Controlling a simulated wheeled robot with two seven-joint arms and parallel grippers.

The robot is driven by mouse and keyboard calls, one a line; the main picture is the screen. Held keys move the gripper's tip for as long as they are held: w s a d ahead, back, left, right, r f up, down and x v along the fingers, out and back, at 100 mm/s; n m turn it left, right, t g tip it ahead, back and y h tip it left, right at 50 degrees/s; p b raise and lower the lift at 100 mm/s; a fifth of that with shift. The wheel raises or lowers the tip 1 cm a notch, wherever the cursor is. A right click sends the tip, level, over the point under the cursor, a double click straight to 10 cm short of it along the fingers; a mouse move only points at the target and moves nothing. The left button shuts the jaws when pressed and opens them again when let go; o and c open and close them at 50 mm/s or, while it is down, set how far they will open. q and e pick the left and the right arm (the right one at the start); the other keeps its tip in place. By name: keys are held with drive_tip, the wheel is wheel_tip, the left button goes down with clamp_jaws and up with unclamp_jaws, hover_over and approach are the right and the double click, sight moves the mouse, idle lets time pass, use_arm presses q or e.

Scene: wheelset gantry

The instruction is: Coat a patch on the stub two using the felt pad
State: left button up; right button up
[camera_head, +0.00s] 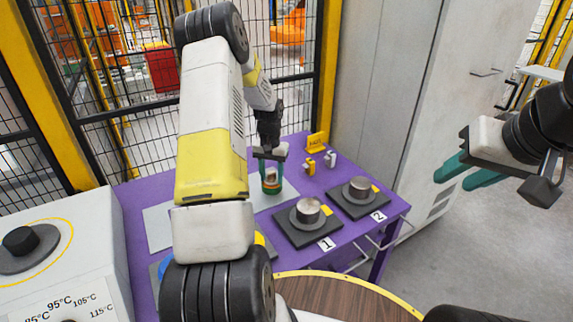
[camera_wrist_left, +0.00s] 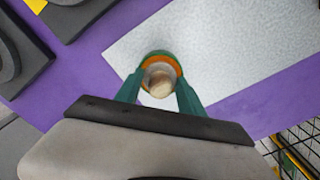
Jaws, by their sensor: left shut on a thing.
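Stub two (camera_head: 360,187) is a short grey metal cylinder upright on a dark square plate (camera_head: 343,203), beside the label 2. My left gripper (camera_head: 270,178) is left of both stubs, low over a pale grey sheet. It is shut on a small round piece with a wooden knob (camera_wrist_left: 160,80) and an orange ring, which looks like the felt pad. The pad's underside is hidden, and I cannot tell whether it touches the sheet. My right gripper (camera_head: 453,181) is open and empty, out to the right, away from the table.
Stub one (camera_head: 308,209) stands on its own dark plate beside label 1, between my left gripper and stub two. A yellow sign (camera_head: 317,141) and small yellow and grey pieces (camera_head: 310,166) stand at the back of the purple table (camera_head: 126,215). A grey cabinet (camera_head: 385,90) rises behind.

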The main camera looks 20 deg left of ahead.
sight(271, 172)
use_arm(q)
drive_tip(key=shift+r, duration=3.5)
